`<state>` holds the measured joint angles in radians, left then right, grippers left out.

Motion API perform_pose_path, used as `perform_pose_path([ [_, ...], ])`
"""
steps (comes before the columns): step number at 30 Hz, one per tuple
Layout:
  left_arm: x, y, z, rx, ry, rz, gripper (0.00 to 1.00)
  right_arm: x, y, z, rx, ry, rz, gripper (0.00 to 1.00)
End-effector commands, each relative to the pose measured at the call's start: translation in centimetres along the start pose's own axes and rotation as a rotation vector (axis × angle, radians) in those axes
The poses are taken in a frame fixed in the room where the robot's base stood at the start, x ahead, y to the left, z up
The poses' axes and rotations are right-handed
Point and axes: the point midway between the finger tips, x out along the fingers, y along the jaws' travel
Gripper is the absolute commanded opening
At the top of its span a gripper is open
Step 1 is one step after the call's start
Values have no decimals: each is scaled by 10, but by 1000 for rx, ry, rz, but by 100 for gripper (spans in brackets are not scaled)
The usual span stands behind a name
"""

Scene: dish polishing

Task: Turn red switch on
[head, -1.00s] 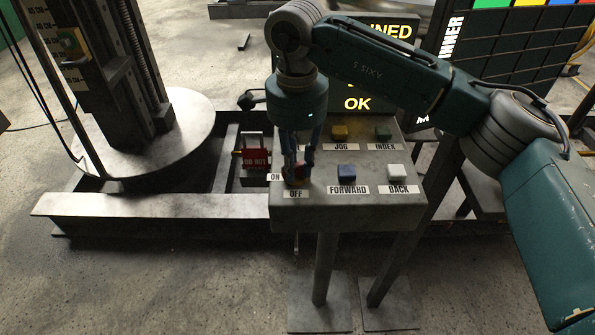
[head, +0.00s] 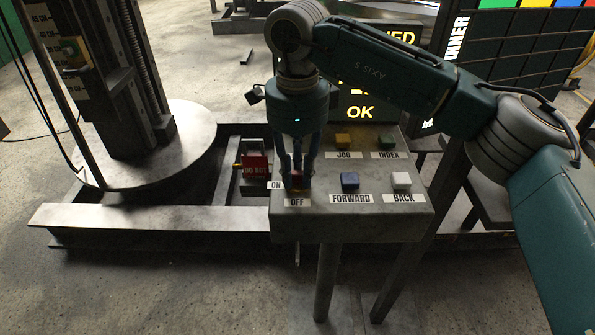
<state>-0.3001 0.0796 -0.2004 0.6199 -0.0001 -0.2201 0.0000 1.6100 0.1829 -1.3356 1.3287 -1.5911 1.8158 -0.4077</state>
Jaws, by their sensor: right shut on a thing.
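The red switch (head: 297,179) sits at the left front of the grey control panel (head: 350,222), between an ON label (head: 276,186) on its left and an OFF label (head: 297,203) in front of it. My right gripper (head: 298,180) reaches down from above with its blue fingers around the switch, shut on it. The fingers hide much of the switch, so I cannot tell which position it is in. My left gripper is not in view.
A blue FORWARD button (head: 350,181), a white BACK button (head: 401,181), a yellow JOG button (head: 343,140) and a green INDEX button (head: 387,142) are on the panel. A red DO NOT tag (head: 256,166) hangs left of it. A screen (head: 362,112) reads OK.

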Motion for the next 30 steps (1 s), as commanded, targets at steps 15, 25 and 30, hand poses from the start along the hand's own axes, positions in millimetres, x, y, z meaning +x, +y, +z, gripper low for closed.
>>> perform_pose_path([
  [15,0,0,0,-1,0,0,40,-1,-1,0,1,-1,-2,40],
  [25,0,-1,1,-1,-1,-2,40,-26,-1,1,0,-2,-5,40],
  [30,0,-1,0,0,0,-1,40,-64,-1,0,2,-2,-5,40],
])
